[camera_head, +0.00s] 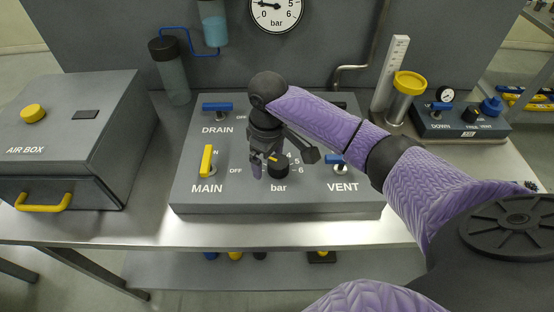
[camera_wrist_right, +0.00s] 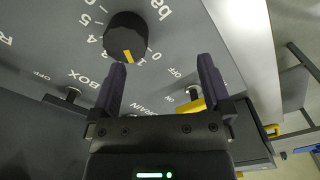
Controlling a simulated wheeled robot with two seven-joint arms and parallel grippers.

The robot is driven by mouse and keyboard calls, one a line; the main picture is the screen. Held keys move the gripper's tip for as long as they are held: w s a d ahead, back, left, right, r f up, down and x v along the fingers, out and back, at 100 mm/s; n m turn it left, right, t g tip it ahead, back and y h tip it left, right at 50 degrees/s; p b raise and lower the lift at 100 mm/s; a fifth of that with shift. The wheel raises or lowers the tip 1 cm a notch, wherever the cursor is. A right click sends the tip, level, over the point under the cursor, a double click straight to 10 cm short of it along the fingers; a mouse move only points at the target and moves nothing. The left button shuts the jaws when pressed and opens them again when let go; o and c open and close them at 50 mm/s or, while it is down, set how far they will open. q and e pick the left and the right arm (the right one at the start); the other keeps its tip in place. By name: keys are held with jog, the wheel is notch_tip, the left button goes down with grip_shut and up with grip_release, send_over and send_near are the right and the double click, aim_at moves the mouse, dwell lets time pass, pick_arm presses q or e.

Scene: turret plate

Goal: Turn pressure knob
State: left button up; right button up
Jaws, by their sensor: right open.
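The black pressure knob (camera_head: 278,170) sits on the front of the grey control box, above its "bar" label. It also shows in the right wrist view (camera_wrist_right: 126,36), with a yellow pointer mark and numbers around it; I cannot read the exact setting. My right gripper (camera_head: 264,166) is over the box just left of the knob in the head view. Its two fingers (camera_wrist_right: 160,74) are apart and nothing is between them. In the wrist view the knob lies beyond the left finger's tip, off-centre. I cannot tell whether they touch. My left gripper is not in view.
The yellow MAIN handle (camera_head: 206,161) stands left of the knob, the blue VENT handle (camera_head: 334,159) right, and the blue DRAIN handle (camera_head: 217,106) behind. My right arm hides part of the panel. The air box (camera_head: 75,125) stands left. A round gauge (camera_head: 276,12) hangs behind.

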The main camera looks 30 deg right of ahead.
aim_at(278, 161)
jog(key=shift+m, duration=0.5)
jog(key=d+r, duration=0.1)
jog(key=w+d+r, duration=0.2)
jog(key=shift+d+r, duration=0.15)
jog(key=shift+d, duration=0.05)
jog(key=shift+d+f, duration=0.2)
jog(key=shift+f, duration=0.05)
notch_tip(278, 161, down, 9)
jog(key=b, duration=0.2)
jog(key=shift+a+r+b, duration=0.1)
jog(key=shift+r+b, duration=0.1)
jog(key=shift+b, duration=0.15)
jog(key=shift+f, duration=0.3)
